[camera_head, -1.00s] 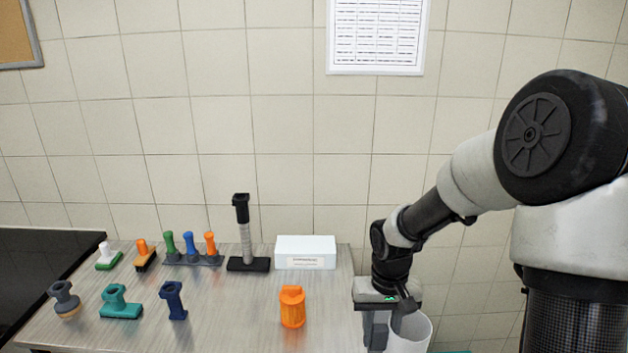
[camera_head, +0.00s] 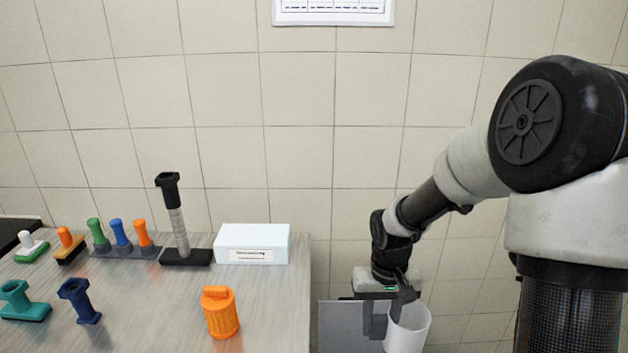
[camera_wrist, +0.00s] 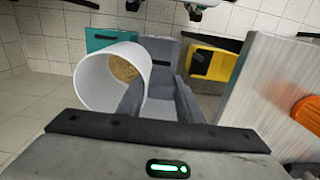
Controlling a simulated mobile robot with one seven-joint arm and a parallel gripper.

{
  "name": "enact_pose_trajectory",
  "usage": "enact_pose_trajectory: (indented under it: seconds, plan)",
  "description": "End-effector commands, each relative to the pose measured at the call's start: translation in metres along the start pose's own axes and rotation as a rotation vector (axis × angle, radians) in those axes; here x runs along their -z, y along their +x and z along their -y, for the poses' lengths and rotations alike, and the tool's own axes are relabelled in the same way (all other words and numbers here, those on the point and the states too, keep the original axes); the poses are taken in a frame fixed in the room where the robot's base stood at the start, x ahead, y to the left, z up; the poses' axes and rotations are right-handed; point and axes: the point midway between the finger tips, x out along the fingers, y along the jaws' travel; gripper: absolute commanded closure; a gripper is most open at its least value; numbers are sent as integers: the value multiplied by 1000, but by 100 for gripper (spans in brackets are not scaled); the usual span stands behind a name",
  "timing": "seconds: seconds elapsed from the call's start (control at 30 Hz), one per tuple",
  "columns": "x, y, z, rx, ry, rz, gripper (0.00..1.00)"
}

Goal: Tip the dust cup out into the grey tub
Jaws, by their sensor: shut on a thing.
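The dust cup is a white round cup (camera_head: 408,330), held at the right of the head view, past the table's right edge. The wrist view looks into its open mouth (camera_wrist: 92,82), where tan, grainy dust (camera_wrist: 123,68) lies. My gripper (camera_head: 388,318) is shut on the cup's side near the rim. The cup looks roughly upright with a slight tilt; its lower part is cut off in the head view. A grey box shape, apparently the grey tub (camera_head: 338,322), shows behind and left of the cup. In the wrist view, grey surfaces (camera_wrist: 160,48) lie beyond the fingers.
The table (camera_head: 270,310) holds an orange jar (camera_head: 221,313), a white box (camera_head: 252,244), a black stand (camera_head: 178,220) and several brushes to the left. The wrist view also shows a teal tub (camera_wrist: 105,38) and a yellow tub (camera_wrist: 212,62) on the floor side.

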Motion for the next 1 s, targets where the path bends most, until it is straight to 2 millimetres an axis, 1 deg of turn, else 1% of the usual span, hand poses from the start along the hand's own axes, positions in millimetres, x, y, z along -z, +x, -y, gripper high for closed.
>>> enact_pose_trajectory:
  seconds: [0.03,0.07,0.1,0.17,0.2,0.3,0.43,0.5,0.63,0.73,1.0]
  plan:
    - [0,44,1,0,-1,-1,100]
    - [0,55,1,0,-1,-1,100]
    - [0,71,1,0,-1,-1,100]
    - [0,95,0,-1,0,-1,100]
    - [0,111,0,-1,-1,-1,100]
    - [0,148,1,0,-1,-1,100]
    - [1,184,0,0,0,-2,100]
    - [1,198,0,0,0,-3,100]
    - [1,212,0,0,0,-3,100]
    - [1,214,0,0,0,-3,100]
    - [1,213,0,0,0,-3,100]
